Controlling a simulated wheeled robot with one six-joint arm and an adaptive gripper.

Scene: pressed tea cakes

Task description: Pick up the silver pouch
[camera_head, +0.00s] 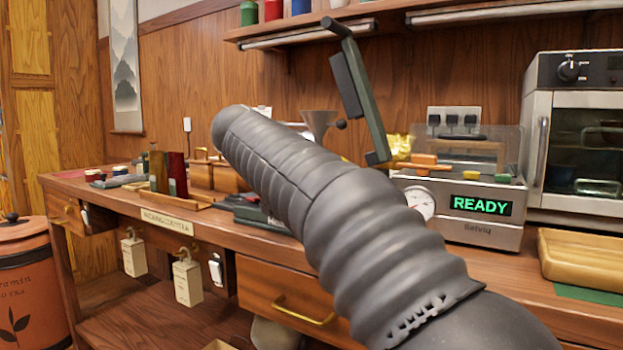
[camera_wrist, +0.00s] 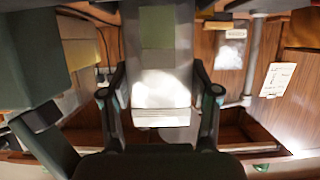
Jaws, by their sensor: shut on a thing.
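In the wrist view, the silver pouch (camera_wrist: 160,92) stands upright in the middle, a pale shiny panel with a green patch on its upper part. A bright glare covers its lower part. My gripper (camera_wrist: 158,74) has one dark finger on each side of the pouch and is shut on it. The top of the pouch runs out of the picture. In the head view, my dark ribbed arm crosses the middle, and I can make out neither my gripper nor the pouch there.
A steel sealing machine (camera_head: 480,232) showing READY stands on the wooden counter, with crumpled gold foil (camera_head: 400,146) near it. A dark green lever arm (camera_head: 362,100) rises behind my arm. A steel oven (camera_head: 580,130) and wooden tray (camera_head: 580,255) are right. Bottles (camera_head: 158,170) stand left.

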